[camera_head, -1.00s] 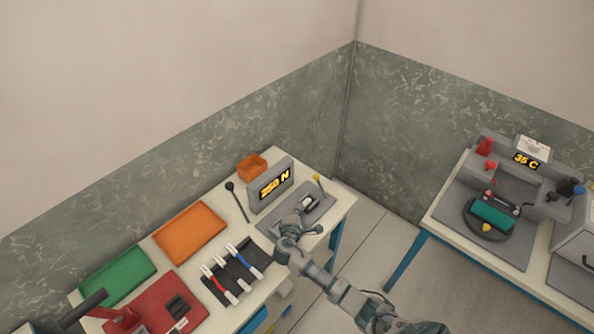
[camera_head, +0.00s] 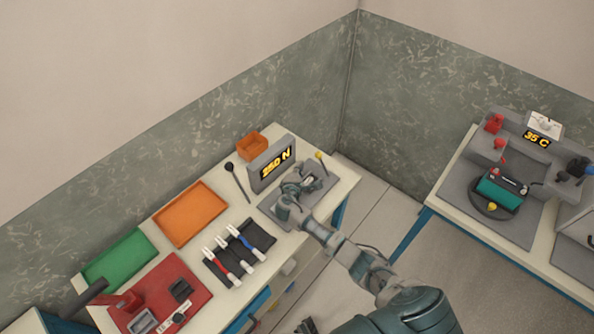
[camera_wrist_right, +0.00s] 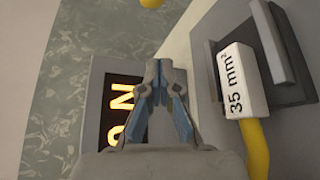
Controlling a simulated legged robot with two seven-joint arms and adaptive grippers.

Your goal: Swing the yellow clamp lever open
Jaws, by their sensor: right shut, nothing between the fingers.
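The yellow clamp lever shows as a yellow knob on a thin stem (camera_head: 319,155) at the far right end of the grey pull tester (camera_head: 268,207). A yellow knob also shows at the top edge of the right wrist view (camera_wrist_right: 152,4). My right gripper (camera_head: 309,180) is over the tester, in front of its "250 N" display (camera_head: 273,168). In the right wrist view the gripper (camera_wrist_right: 161,66) is shut and empty, its tips apart from the yellow knob. A white "35 mm²" tag (camera_wrist_right: 238,80) on a yellow cable (camera_wrist_right: 257,150) lies to its right.
A black mat with several cables (camera_head: 240,252), an orange tray (camera_head: 190,214), a green tray (camera_head: 120,262) and a red base with a press (camera_head: 168,295) fill the bench. A small orange bin (camera_head: 251,145) stands behind the display. A second bench (camera_head: 470,225) is at right.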

